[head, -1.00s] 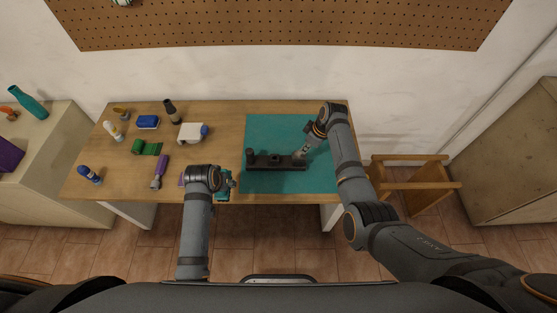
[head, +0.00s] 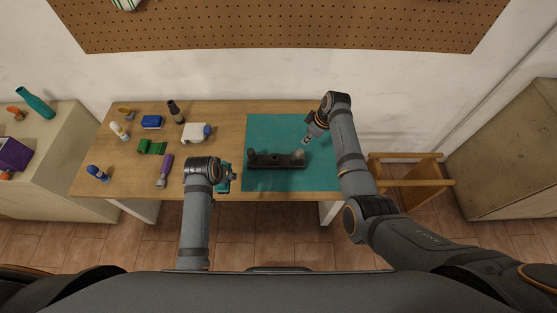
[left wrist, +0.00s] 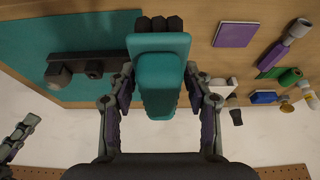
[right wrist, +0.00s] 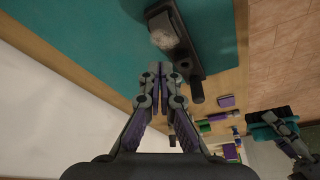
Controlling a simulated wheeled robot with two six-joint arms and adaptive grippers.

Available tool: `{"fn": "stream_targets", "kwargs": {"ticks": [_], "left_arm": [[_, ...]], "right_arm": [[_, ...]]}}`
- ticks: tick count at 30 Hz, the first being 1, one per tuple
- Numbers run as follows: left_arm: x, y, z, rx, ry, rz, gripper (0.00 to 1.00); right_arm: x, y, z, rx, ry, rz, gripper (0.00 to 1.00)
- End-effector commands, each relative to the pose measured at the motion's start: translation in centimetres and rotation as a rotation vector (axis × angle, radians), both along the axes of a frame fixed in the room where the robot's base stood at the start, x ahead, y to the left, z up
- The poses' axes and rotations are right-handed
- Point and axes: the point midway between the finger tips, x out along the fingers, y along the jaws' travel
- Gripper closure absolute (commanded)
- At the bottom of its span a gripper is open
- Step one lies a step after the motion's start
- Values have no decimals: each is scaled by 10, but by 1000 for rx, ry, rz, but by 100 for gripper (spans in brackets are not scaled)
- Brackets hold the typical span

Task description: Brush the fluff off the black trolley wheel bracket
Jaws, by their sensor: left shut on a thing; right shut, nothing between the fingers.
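The black trolley wheel bracket (head: 277,166) lies on a teal mat (head: 325,180); it also shows in the left wrist view (left wrist: 108,57). Pale grey fluff (right wrist: 164,34) covers the wheel at its right end, and shows in the head view (head: 298,154). My left gripper (head: 224,180) is shut on a teal brush (left wrist: 158,85) with black bristles, left of the bracket and apart from it. My right gripper (right wrist: 160,70) is shut and empty, just beyond the bracket's fluffy right end and clear of it; it shows in the head view (head: 307,140).
A purple flat block (left wrist: 235,34) lies near the left gripper. A wooden chair (head: 410,180) stands right. The mat's right part is clear.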

Motion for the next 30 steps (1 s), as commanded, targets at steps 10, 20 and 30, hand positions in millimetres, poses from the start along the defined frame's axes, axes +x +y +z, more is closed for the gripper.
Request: {"fn": "stream_targets", "kwargs": {"ticks": [10, 20, 30], "left_arm": [[0, 0, 0, 0, -1, 0, 75], [0, 0, 0, 0, -1, 0, 75], [0, 0, 0, 0, -1, 0, 75]], "right_arm": [[-11, -21, 78, -1, -4, 0, 100], [-16, -27, 102, 0, 0, 0, 100], [-21, -31, 96, -4, 3, -25, 100]]}}
